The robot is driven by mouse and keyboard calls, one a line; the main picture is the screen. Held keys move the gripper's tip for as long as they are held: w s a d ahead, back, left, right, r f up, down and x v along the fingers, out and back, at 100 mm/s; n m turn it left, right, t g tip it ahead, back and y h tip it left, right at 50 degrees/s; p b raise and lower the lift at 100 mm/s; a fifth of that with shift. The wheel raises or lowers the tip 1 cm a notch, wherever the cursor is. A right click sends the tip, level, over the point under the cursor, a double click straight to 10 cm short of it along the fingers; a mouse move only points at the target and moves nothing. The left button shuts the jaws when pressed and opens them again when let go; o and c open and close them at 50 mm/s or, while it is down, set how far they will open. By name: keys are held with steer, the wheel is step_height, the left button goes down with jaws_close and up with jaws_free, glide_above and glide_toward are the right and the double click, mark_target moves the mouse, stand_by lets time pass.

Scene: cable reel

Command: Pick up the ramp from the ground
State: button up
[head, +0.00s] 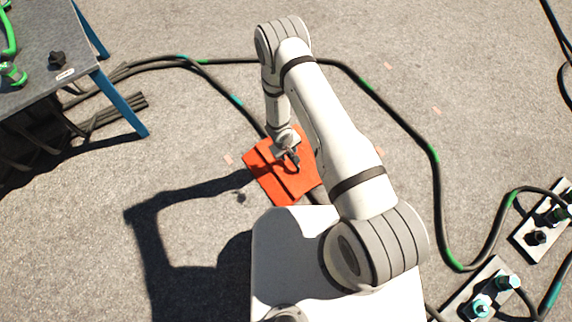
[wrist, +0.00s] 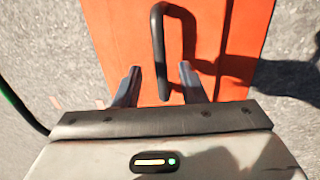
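The orange ramp (head: 265,177) lies on the ground under my arm in the head view, over the line of a black cable. In the wrist view the ramp (wrist: 120,40) fills the middle, with a black bar handle (wrist: 158,40) standing on it. My gripper (head: 291,157) is just above the ramp in the head view. In the wrist view its two fingers (wrist: 158,82) are apart, with the near end of the handle between them. I see a gap on both sides of the handle, so the fingers do not grip it.
A black cable (head: 345,72) with green and teal bands loops over the ground. A table (head: 50,45) with blue legs stands at top left. Connector plates (head: 490,290) lie at lower right. Open ground lies left of the ramp.

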mark_target(289, 156)
steer(key=f, duration=0.1)
steer(key=f+b, duration=0.1)
steer(key=f, duration=0.1)
steer(key=f+b, duration=0.1)
steer(key=f, duration=0.1)
steer(key=shift+w+d, duration=0.25)
steer(key=shift+w, duration=0.1)
steer(key=shift+c, duration=0.4)
jaws_close()
stand_by(0.6)
